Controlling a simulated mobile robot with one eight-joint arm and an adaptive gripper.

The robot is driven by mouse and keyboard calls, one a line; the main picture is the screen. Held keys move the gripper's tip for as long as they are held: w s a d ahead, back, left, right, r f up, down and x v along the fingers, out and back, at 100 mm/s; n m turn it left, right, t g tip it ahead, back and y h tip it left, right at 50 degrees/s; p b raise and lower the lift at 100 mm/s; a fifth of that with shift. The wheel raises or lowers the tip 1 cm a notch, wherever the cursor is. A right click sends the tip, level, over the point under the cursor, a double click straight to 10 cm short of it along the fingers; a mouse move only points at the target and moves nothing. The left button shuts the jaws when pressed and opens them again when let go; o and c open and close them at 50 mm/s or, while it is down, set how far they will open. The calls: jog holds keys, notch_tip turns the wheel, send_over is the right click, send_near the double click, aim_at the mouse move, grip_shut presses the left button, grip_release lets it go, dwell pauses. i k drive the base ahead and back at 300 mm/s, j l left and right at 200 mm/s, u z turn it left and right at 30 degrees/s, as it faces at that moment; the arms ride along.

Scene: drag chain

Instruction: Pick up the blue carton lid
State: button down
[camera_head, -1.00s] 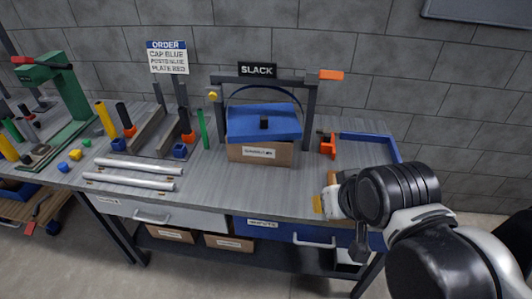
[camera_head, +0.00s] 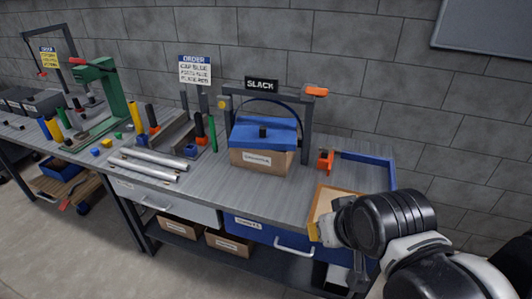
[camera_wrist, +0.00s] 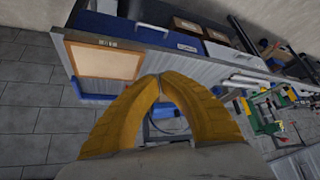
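The blue carton lid (camera_head: 264,131), with a small black knob on top, sits on a brown cardboard carton (camera_head: 261,162) that carries a white label. The carton stands on the bench under a dark frame with a SLACK sign. My gripper (camera_wrist: 160,77) has yellow fingers whose tips meet in the wrist view, with nothing seen between them.
The dark SLACK frame (camera_head: 306,130) arches over the carton. A tan framed board (camera_wrist: 105,60) lies near my gripper. An orange part (camera_head: 326,161) and a blue corner rail (camera_head: 365,158) are right of the carton. Silver tubes (camera_head: 148,165) lie to the left.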

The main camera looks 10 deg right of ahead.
aim_at(248, 132)
jog(key=i+j+z, duration=0.8)
jog(key=j+z, duration=0.15)
jog(key=j, duration=0.2)
